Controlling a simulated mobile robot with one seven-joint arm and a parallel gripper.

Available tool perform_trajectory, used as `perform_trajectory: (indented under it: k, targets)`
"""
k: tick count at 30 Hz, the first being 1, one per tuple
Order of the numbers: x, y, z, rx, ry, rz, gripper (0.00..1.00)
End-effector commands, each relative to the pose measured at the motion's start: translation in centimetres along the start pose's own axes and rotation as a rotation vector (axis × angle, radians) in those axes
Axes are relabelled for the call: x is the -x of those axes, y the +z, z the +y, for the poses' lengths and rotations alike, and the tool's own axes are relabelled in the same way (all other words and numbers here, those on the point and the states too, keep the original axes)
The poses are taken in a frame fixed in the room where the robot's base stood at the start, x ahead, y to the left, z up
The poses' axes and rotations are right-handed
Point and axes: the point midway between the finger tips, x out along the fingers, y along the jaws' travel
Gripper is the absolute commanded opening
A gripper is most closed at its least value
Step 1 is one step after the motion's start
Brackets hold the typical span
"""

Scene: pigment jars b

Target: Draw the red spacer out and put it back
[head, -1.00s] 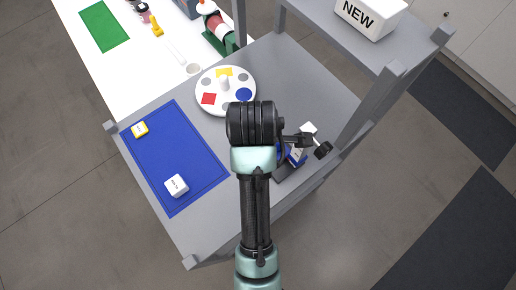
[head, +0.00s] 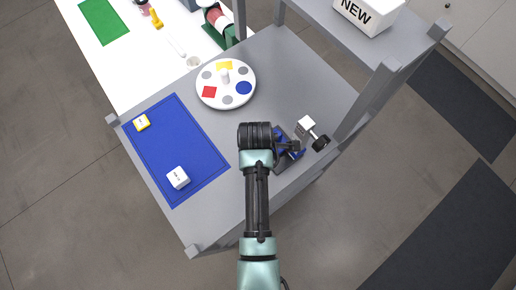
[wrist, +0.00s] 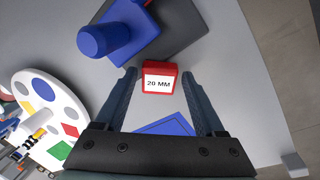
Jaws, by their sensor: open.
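The red spacer (wrist: 160,78), a small red block with a white "20 MM" label, shows in the wrist view between my fingertips. My gripper (wrist: 158,74) is open, with one finger on each side of it and a gap on both sides. The spacer's far end is at the edge of a dark base (wrist: 178,30) that carries a blue block with a round blue knob (wrist: 98,42). I cannot tell how deep the spacer sits. In the head view my arm hides the spacer; part of the blue block (head: 297,153) shows beside my wrist.
A white round palette (head: 213,98) with coloured patches stands on the grey table. A white block with a black knob (head: 307,124) and a shelf post (head: 362,105) are at right.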

Motion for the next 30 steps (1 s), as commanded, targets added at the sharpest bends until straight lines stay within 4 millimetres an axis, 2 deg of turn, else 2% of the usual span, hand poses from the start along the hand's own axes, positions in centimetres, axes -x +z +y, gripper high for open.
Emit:
perform_trajectory:
  k: [11, 23, 30]
  targets:
    - [-0.31, -0.01, 0.04, 0.0, 0.001, 0.0, 0.71]
    - [-0.29, -0.01, 0.03, 0.0, 0.001, 0.0, 0.0]
    - [-0.25, -0.23, -0.01, 0.001, 0.001, 0.0, 0.0]
